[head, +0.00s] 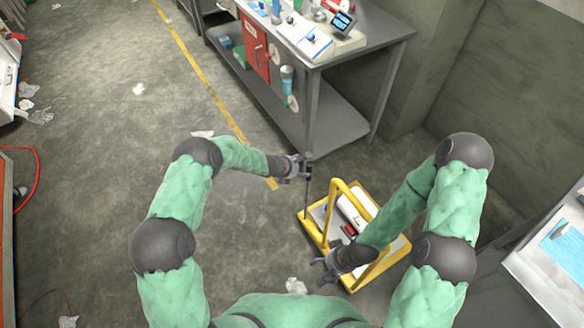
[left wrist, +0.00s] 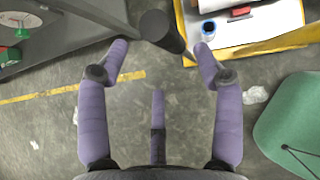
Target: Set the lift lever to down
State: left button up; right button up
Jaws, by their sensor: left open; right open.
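The lift lever (head: 307,192) is a thin dark rod standing nearly upright at the left corner of the yellow-framed cart (head: 337,190), with a thicker dark grip at its top. In the left wrist view the dark grip (left wrist: 160,28) lies between and just beyond the fingertips. My left gripper (head: 303,168) is open at the lever's top end; I cannot tell whether a finger touches it. In the left wrist view my left gripper's fingers (left wrist: 160,52) are spread wide around empty space. My right gripper (head: 324,268) is open, low over the cart's front left side.
A grey workbench (head: 375,45) with a lower shelf stands behind the lever. The cart carries a white cylinder (head: 356,211) and a small red item (head: 350,230). A light-topped table (head: 555,270) is at the right. The floor on the left is mostly clear, with scattered paper scraps.

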pick_arm(q)
jog(key=shift+v, duration=2.8)
jog(key=s+a+f+m+g+y, duration=0.1)
jog(key=s+a+f+m+g, duration=0.35)
jog(key=s, duration=0.55)
jog(key=s+a+f+m+g+y, duration=0.1)
jog(key=s+a+f+m+y, duration=0.15)
jog(key=s+f+m, duration=0.5)
jog(key=s+r+m+h, duration=0.1)
jog(key=s+r+m, duration=0.1)
jog(key=s+m, duration=0.4)
jog(key=s+r+m, duration=0.3)
jog(key=s+m, duration=0.3)
jog(key=s, duration=0.5)
jog(key=shift+m+h, duration=0.3)
jog(key=shift+h, duration=0.05)
jog(key=shift+d, duration=0.15)
